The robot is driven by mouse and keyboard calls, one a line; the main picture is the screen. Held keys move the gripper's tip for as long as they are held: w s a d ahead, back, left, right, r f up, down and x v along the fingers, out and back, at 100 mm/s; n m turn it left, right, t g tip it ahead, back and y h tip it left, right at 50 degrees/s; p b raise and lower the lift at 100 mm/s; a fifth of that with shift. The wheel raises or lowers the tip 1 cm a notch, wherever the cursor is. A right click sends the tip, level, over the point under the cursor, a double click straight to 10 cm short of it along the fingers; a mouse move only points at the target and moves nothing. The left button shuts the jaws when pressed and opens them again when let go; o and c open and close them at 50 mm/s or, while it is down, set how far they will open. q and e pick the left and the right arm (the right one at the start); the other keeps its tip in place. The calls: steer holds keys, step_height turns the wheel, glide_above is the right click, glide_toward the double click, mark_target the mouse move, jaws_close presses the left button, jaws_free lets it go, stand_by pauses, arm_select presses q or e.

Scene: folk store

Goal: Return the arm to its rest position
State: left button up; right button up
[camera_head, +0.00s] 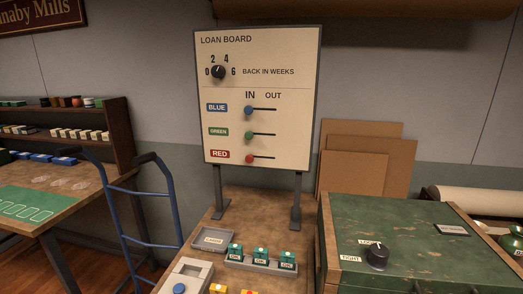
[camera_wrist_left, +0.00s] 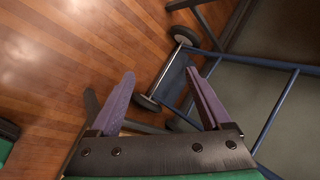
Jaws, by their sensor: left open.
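My left gripper (camera_wrist_left: 165,100) shows in the left wrist view with its two purple fingers spread apart and nothing between them. It hangs over the wooden floor (camera_wrist_left: 70,60), in front of the wheels and lower frame of a blue hand truck (camera_wrist_left: 180,75). In the head view neither gripper shows. The blue hand truck also stands left of centre in the head view (camera_head: 152,244).
The loan board (camera_head: 262,130) stands on a wooden table (camera_head: 262,205) holding a grey tray (camera_head: 212,239) and several small labelled blocks. A green chest (camera_head: 430,235) with a black knob is at right. A table with a green mat (camera_head: 35,210) is at left.

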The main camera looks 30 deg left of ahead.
arm_select(q)
steer(key=s+d+f+n+h, duration=0.1)
steer(key=d+f, duration=0.4)
steer(key=d, duration=0.8)
steer(key=s+d+f+h, duration=0.2)
steer(key=d+f, duration=0.4)
steer(key=d, duration=0.7)
steer(key=s+d+f+n+h, duration=0.1)
steer(key=d+f+h, duration=0.2)
steer(key=d, duration=1.1)
step_height(320, 180, down, 2)
steer(key=shift+s+f+n+g+h, duration=0.2)
steer(key=shift+s+n+g+h, duration=0.1)
steer(key=shift+s+g, duration=0.1)
